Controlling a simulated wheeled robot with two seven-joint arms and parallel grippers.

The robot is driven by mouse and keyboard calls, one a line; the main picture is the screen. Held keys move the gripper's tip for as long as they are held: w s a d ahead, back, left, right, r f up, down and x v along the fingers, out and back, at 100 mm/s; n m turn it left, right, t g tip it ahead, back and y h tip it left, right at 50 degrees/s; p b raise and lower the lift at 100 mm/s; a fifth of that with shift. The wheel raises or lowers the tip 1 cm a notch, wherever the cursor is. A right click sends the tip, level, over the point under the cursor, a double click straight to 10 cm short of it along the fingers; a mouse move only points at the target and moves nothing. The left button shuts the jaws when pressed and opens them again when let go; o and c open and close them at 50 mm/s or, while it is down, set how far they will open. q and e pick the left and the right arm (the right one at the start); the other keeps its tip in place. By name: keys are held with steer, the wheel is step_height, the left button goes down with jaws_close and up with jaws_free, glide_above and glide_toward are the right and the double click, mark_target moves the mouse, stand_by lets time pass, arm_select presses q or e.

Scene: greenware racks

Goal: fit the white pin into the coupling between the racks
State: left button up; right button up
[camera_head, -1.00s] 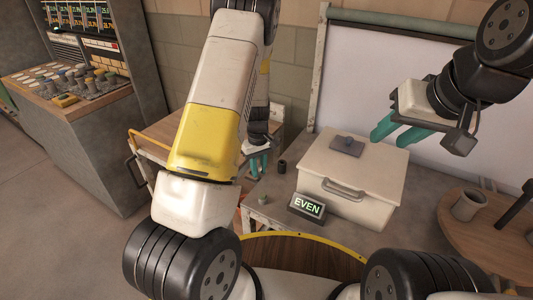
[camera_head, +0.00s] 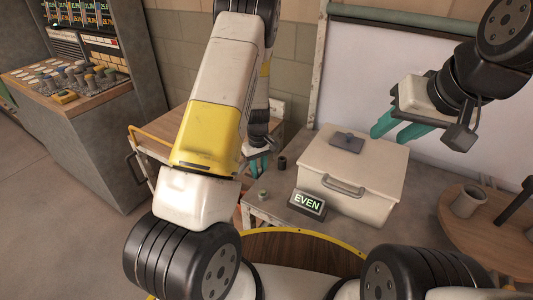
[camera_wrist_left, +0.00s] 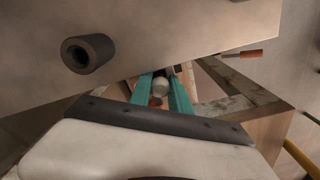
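My left gripper (camera_head: 258,165) is low in the gap between the wood-topped rack (camera_head: 155,144) and the grey table with the box, partly hidden behind my forearm. In the left wrist view its teal fingers (camera_wrist_left: 161,88) stand on either side of the white pin (camera_wrist_left: 160,86), whose round end faces the camera. The fingers appear closed on it. The coupling is not clearly visible; my gripper and the pin cover the view below them. My right gripper (camera_head: 402,129) is open and empty, raised at the right in front of the white board.
A black hollow cylinder (camera_head: 282,163) stands on the grey table by the gap; it shows in the left wrist view (camera_wrist_left: 88,53). A pale lidded box (camera_head: 352,168), an EVEN display (camera_head: 307,204) and a small greenish piece (camera_head: 263,195) are also there. A mug (camera_head: 468,201) stands right.

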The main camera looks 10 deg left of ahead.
arm_select(q)
steer(key=o, duration=0.4)
steer(key=shift+c, duration=0.2)
steer(key=shift+d, duration=0.1)
step_height(320, 180, up, 8)
steer(key=shift+f, duration=0.1)
steer(key=shift+a, duration=0.2)
